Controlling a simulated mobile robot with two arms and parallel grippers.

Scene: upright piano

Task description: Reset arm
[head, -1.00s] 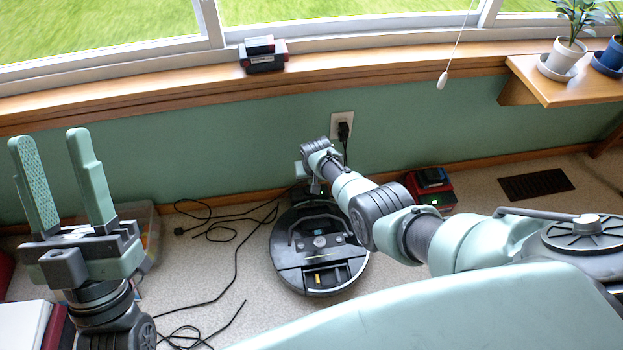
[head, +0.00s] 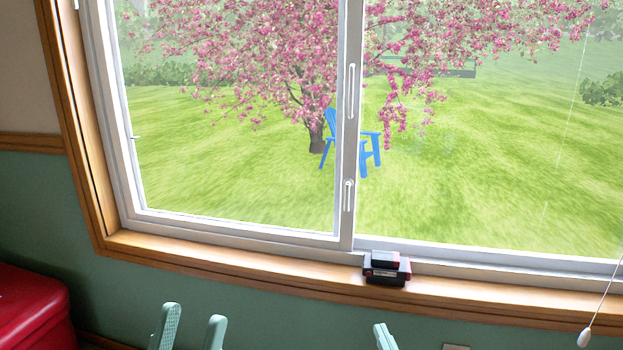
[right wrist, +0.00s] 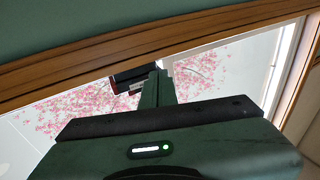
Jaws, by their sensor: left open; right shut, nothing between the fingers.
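My left gripper (head: 194,316) shows at the bottom of the head view, left of centre. Only its two pale green fingers are seen, pointing up and spread apart with nothing between them. My right gripper (head: 382,332) shows at the bottom edge, right of centre, with its fingertips together. In the right wrist view the right gripper (right wrist: 160,76) has its fingers pressed together and empty. The rest of both arms is below the head view.
A wooden windowsill (head: 250,277) runs across, above the fingertips in the picture. A small black and red device (head: 387,273) sits on it. A red box (head: 30,312) is at the lower left. A white cord pull (head: 584,337) hangs at the right.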

